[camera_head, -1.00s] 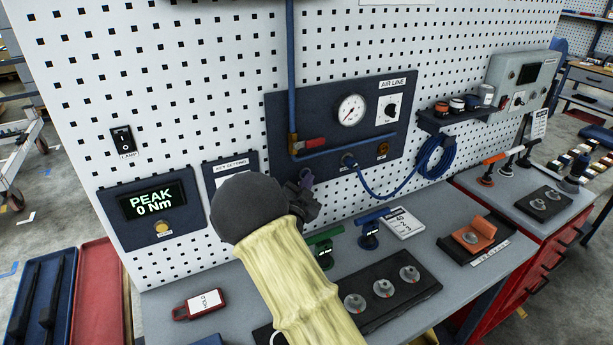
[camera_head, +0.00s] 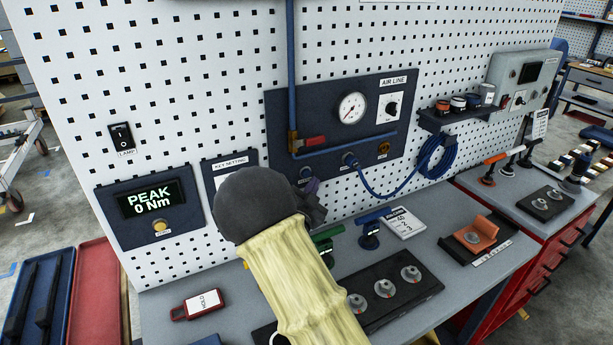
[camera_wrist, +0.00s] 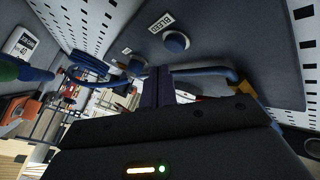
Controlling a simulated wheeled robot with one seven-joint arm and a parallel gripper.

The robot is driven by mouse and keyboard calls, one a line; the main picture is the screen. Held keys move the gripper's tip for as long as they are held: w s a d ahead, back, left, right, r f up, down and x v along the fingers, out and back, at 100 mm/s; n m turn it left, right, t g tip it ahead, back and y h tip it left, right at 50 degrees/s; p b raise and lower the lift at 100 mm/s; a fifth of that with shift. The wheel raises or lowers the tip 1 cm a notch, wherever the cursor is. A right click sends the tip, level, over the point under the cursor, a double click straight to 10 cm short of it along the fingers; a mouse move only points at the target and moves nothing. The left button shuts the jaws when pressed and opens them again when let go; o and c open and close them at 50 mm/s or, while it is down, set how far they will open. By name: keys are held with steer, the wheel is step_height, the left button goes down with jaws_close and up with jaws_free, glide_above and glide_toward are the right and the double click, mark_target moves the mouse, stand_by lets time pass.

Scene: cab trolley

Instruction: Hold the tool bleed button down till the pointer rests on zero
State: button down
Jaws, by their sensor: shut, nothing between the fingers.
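The blue bleed button (camera_wrist: 176,42) sits beside its BLEED label on the dark air line panel in the wrist view. In the head view the button (camera_head: 305,173) shows just above my gripper. In the head view my wrist hides most of the gripper (camera_head: 313,187).
A blue pipe (camera_wrist: 205,74) runs along the panel close to my fingers. A hose coupling (camera_head: 349,159) with a coiled blue hose (camera_head: 433,157) is to the right. Tools and a black socket tray (camera_head: 430,284) lie on the bench below.

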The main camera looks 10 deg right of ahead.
steer(key=s, duration=0.2)
steer(key=s+d+b, duration=0.1)
steer(key=shift+s+d, duration=0.1)
steer(key=shift+s, duration=0.3)
steer(key=f+n+g+y, duration=0.1)
steer(key=s+d+f+g+y, duration=0.1)
steer(key=f+g+y, duration=0.1)
steer(key=shift+s+d+n, duration=0.15)
steer(key=shift+n, duration=0.25)
steer(key=s+f+n+g+y, duration=0.2)
steer(key=s+n+g, duration=0.3)
steer(key=s, duration=0.8)
steer(key=s+f+n+g+y+p, duration=0.1)
steer(key=s+n+g, duration=0.5)
steer(key=s, duration=0.7)
steer(key=a+f+y, duration=0.1)
steer(key=y, duration=0.1)
steer(key=shift+g+y, duration=0.4)
